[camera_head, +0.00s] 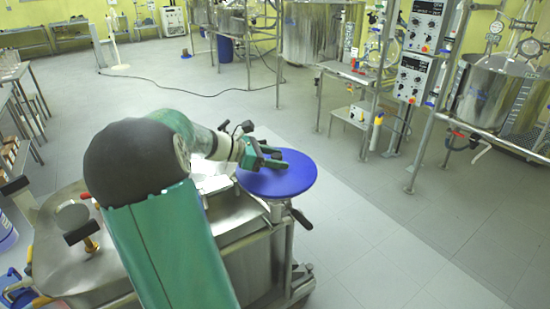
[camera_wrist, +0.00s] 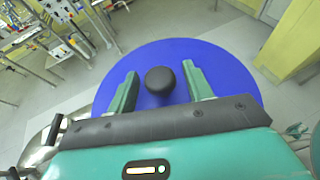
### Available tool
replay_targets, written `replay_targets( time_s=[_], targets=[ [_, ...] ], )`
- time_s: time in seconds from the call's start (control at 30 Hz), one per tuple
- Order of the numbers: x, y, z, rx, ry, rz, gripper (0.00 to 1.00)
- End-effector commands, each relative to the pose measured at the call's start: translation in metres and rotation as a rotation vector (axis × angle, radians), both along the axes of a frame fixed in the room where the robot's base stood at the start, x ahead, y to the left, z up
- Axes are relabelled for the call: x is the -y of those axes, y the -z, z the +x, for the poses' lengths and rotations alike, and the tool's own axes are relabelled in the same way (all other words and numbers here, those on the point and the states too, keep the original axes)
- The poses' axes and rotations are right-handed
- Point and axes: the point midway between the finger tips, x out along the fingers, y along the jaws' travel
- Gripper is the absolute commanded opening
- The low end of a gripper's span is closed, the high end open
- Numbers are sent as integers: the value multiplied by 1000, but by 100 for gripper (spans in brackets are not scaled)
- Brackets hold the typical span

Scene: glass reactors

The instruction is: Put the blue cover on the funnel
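The blue cover (camera_head: 292,182) is a round flat disc at the right end of a steel vessel on a wheeled frame, lying roughly level. It fills the middle of the wrist view (camera_wrist: 232,75), with a black round knob (camera_wrist: 160,80) at its centre. My gripper (camera_head: 272,157) is just above the cover. In the wrist view my gripper (camera_wrist: 160,72) is open, one green finger on each side of the knob, with visible gaps to it. A metal part (camera_head: 276,211) shows under the cover. The funnel cannot be made out; whatever lies beneath the disc is hidden.
The steel vessel (camera_head: 75,265) has valves on top and stands on the left. A frame with control boxes (camera_head: 412,75) and a reactor (camera_head: 492,95) stand at the right. A low table (camera_head: 345,72) stands behind. The grey floor (camera_head: 375,225) right of the cover is clear.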

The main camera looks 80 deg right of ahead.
Motion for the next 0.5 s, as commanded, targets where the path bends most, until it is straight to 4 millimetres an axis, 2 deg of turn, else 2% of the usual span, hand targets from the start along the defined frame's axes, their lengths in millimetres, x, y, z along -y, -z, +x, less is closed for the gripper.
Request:
replay_targets(
  time_s=[0.17,0.27,0.5],
  targets=[
    [-1,-2,3,0,-1,0,51],
    [-5,-5,11,1,-4,-1,51],
    [-28,-24,49,2,-5,-4,51]
  ],
)
